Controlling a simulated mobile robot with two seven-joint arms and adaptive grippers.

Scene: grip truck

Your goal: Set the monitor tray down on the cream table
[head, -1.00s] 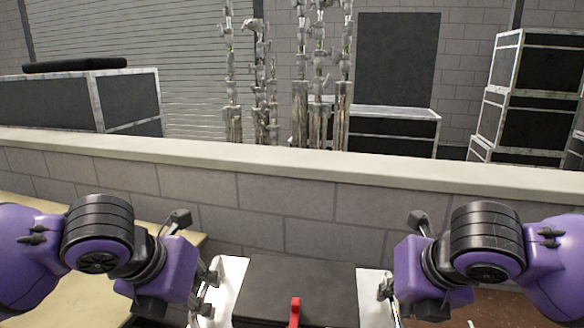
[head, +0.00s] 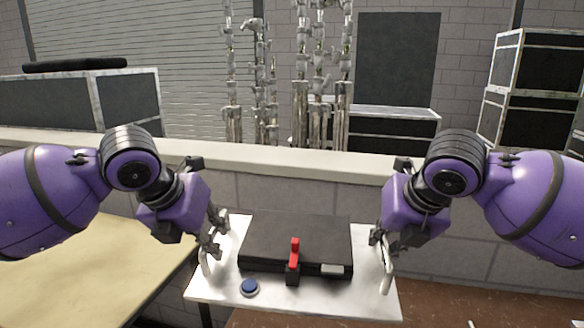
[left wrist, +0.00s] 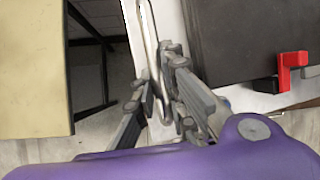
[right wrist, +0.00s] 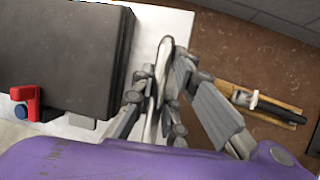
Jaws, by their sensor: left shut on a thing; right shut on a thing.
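The monitor tray (head: 225,300) is a white board carrying a black box (head: 297,240) with a red lever and a blue button. It looks roughly level in the head view. My left gripper (head: 213,240) is shut on its left handle, a pale bar also seen in the left wrist view (left wrist: 152,45). My right gripper (head: 380,242) is shut on its right handle (head: 386,272), which also shows in the right wrist view (right wrist: 162,60). The cream table (head: 90,255) stands to the left. In the left wrist view, a dark gap separates the table (left wrist: 35,70) from the tray.
A low block wall with a pale cap (head: 300,165) runs across behind the tray. A dark-handled tool (right wrist: 265,105) lies low in the right wrist view. The visible part of the cream tabletop is bare.

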